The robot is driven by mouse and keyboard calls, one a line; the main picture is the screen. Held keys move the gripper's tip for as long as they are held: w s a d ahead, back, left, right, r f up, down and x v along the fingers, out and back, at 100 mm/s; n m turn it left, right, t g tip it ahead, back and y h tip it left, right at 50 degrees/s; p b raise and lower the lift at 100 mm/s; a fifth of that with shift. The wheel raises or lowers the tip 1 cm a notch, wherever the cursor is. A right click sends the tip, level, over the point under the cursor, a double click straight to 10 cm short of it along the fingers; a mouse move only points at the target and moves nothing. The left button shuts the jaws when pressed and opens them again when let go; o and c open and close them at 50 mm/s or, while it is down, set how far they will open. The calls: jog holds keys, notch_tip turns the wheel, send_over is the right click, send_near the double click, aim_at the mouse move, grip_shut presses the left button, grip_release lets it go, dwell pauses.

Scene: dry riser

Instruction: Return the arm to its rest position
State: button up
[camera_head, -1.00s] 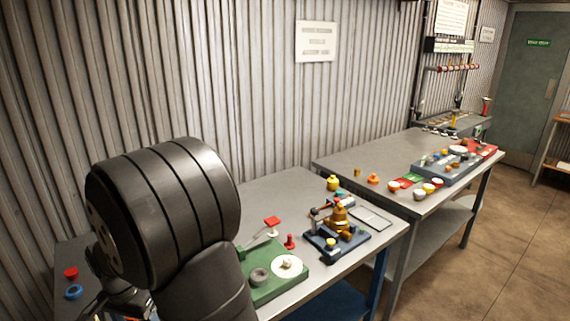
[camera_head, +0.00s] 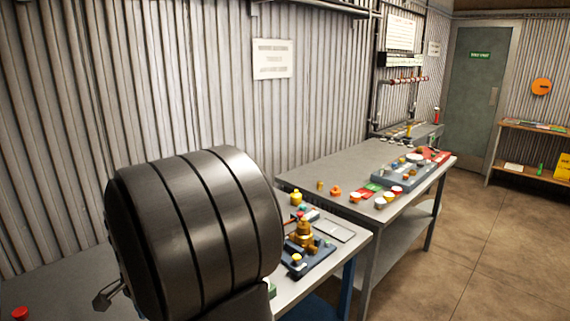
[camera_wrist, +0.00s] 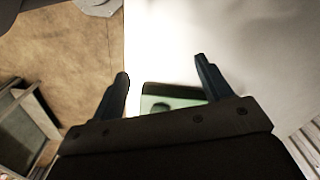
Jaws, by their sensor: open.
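My gripper (camera_wrist: 162,75) shows in the wrist view with its two dark fingers spread apart and nothing between them. Below it is a pale bench surface (camera_wrist: 170,40), with part of a green board (camera_wrist: 172,97) behind the fingers. In the head view my large dark arm link fills the lower left and hides much of the near bench.
A blue base with a brass valve (camera_head: 303,234) stands on the near bench, right beside my arm in the picture. A yellow knob (camera_head: 296,198) is behind it. A second bench (camera_head: 345,160) holds several small coloured parts. Open floor (camera_head: 490,235) lies to the right.

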jog(key=w+d+f+m, duration=0.2)
jog(key=w+d+m, duration=0.7)
jog(key=m, duration=0.5)
jog(key=a+f, duration=0.3)
jog(key=a, duration=0.4)
jog(key=shift+w+f, duration=0.15)
jog(key=shift+w, duration=0.05)
jog(key=shift+o, duration=0.4)
jog(key=o, duration=0.6)
jog(key=shift+c, duration=0.2)
jog(key=s+a+r+n, duration=0.5)
jog(key=s+a+r, duration=0.2)
jog(key=a+r, duration=0.25)
jog(key=s+a+r+n, duration=0.4)
jog(key=s+a+r, duration=0.2)
jog(key=a+r, duration=0.3)
notch_tip(320, 180, down, 8)
jog(key=shift+d+f+t, duration=0.15)
jog(key=shift+f+t, duration=0.1)
jog(key=shift+t, duration=0.05)
jog(key=shift+w, duration=0.1)
